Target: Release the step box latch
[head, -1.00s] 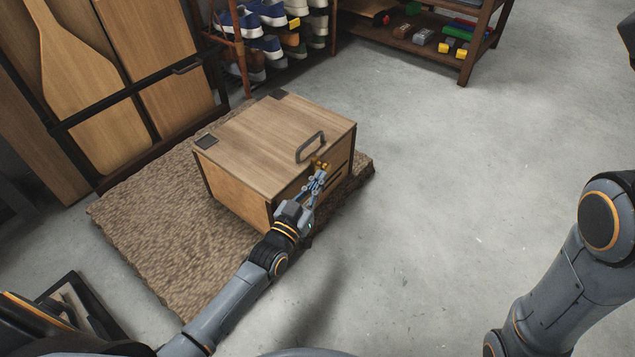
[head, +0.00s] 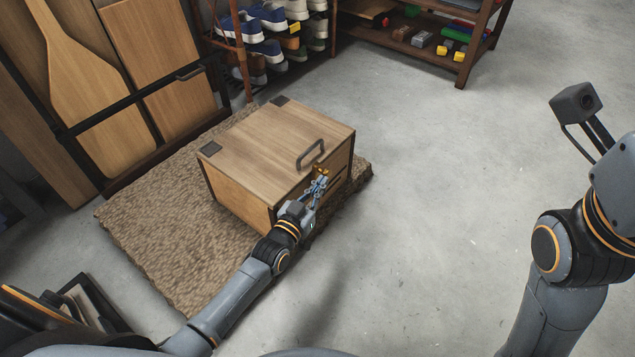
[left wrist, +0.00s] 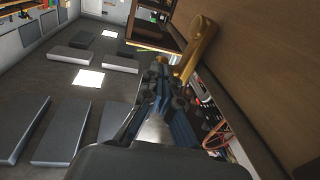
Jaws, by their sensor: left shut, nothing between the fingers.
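The step box (head: 262,145) is a wooden box with a lid that looks closed and a dark bar handle (head: 299,161) on it. Its brass latch (head: 321,171) is on the front side, just below the lid edge near the handle. In the left wrist view the brass latch (left wrist: 203,42) stands out from the wooden face. My left gripper (head: 319,184) is shut and empty, with its tips at the latch; it also shows in the left wrist view (left wrist: 165,75). I cannot tell whether the tips touch the latch. My right gripper is outside the frame.
The box stands on a brown textured mat (head: 150,235). Wooden boards (head: 90,90) lean in a rack at the left. A shoe rack (head: 262,40) and a low shelf (head: 425,45) stand behind. The grey floor (head: 450,160) right of the box is clear.

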